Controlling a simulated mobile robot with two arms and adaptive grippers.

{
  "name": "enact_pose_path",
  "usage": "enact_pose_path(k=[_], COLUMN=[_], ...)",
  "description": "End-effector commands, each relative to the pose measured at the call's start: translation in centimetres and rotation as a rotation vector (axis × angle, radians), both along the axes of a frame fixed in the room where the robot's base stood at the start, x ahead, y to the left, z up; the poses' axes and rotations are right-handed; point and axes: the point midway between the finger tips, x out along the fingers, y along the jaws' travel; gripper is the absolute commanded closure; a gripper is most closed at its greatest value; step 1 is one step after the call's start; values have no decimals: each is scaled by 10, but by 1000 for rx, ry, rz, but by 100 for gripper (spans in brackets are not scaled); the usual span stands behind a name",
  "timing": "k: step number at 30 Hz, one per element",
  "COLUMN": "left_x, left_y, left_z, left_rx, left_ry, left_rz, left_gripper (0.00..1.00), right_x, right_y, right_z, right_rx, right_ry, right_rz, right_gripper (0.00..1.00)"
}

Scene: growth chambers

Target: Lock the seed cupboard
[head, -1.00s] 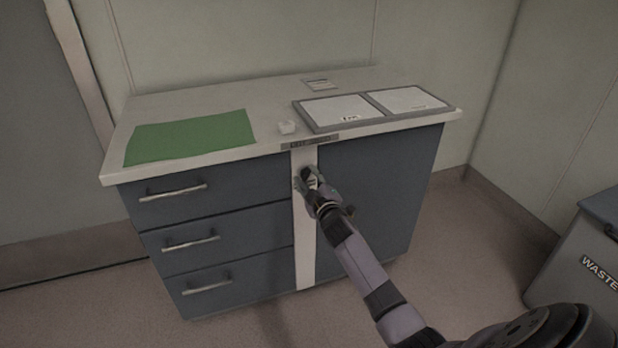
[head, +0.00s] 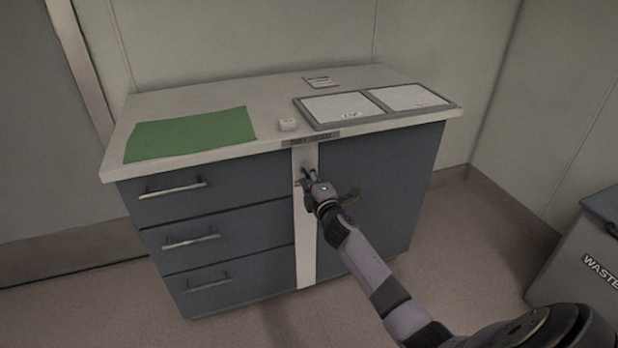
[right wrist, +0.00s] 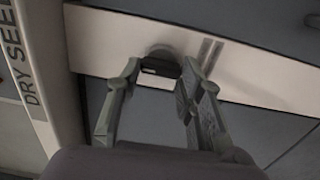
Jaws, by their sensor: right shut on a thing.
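The seed cupboard (head: 390,190) is the blue-grey door on the right of the bench unit, and it looks closed. A pale upright strip (head: 306,250) runs beside it, under a "DRY SEE…" label (right wrist: 32,75). My right gripper (head: 308,175) is at the upper part of this strip. Whether the bolt is out cannot be seen. My left gripper is not in view.
Drawers with bar handles (head: 192,241) are on the left. A waste bin (head: 590,265) stands at right.

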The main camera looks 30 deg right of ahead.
Motion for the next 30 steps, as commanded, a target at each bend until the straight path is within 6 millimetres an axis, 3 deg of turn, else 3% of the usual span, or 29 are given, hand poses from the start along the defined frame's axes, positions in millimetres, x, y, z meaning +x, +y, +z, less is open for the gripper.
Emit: enact_pose_path(k=[16, 17, 26, 30], left_x=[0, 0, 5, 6], left_y=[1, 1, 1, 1], left_z=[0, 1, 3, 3], left_rx=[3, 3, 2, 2], left_ry=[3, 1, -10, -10], left_rz=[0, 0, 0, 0], left_gripper=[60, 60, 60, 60], right_x=[0, 0, 0, 0], right_y=[1, 1, 0, 0], right_z=[-2, -2, -1, -1], right_rx=[-28, -28, -26, -25], right_ry=[9, 9, 7, 7], right_rz=[1, 1, 1, 0], right_gripper=[93, 65, 45, 45])
